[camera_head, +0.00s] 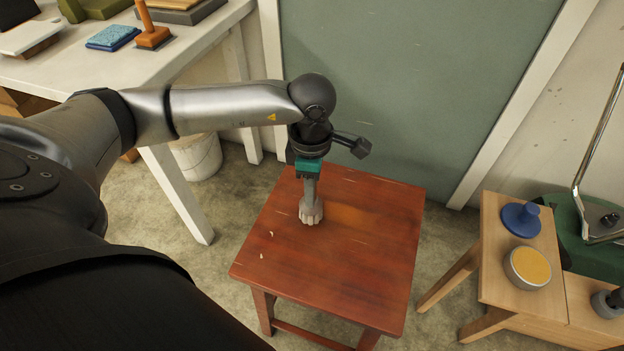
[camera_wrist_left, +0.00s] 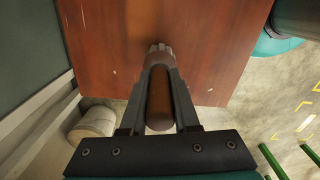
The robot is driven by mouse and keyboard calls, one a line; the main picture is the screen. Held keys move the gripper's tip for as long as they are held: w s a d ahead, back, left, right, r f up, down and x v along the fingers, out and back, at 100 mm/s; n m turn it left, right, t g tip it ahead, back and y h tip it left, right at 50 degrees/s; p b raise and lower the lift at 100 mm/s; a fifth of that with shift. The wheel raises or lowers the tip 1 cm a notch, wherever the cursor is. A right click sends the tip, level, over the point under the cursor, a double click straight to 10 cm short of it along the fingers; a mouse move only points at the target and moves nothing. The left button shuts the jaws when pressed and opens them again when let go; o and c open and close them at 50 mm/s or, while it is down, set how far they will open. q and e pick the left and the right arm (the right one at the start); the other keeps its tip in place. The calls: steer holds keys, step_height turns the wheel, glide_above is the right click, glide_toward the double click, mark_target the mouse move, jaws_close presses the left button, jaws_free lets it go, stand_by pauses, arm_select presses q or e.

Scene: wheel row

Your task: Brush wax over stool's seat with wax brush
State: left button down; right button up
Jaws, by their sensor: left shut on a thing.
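The stool's red-brown seat (camera_head: 340,270) stands in the middle of the head view and fills the upper wrist view (camera_wrist_left: 100,30). My left gripper (camera_head: 311,192) points down over the seat's far left part. It is shut on the wax brush (camera_head: 311,215). In the wrist view the brush's brown handle (camera_wrist_left: 160,100) lies between the fingers, and its pale bristle end is at the seat; whether it touches is hard to tell. An orange-tinted patch shows on the seat right of the brush. Orange-yellow wax fills an open tin (camera_head: 528,267) at the right. My right gripper is not in view.
A wooden side table (camera_head: 498,285) at the right holds the tin and a blue knobbed object (camera_head: 521,219). A white workbench (camera_head: 120,65) at the left carries a blue sponge (camera_head: 112,37) and an orange-handled tool (camera_head: 152,35). A white bucket (camera_head: 197,156) stands below it.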

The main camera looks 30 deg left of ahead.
arm_select(q)
steer(key=shift+f, duration=0.5)
steer(key=shift+f, duration=0.25)
steer(key=w+d, duration=0.1)
steer(key=d, duration=0.3)
steer(key=w+d, duration=0.1)
steer(key=d, duration=0.3)
steer(key=w+d, duration=0.1)
steer(key=d, duration=0.3)
steer(key=s, duration=0.1)
steer(key=s+r, duration=0.1)
steer(key=s, duration=0.1)
steer(key=shift+s+d+r, duration=0.3)
steer(key=shift+d+r, duration=0.05)
stand_by(0.4)
steer(key=shift+f, duration=0.15)
steer(key=shift+f, duration=0.45)
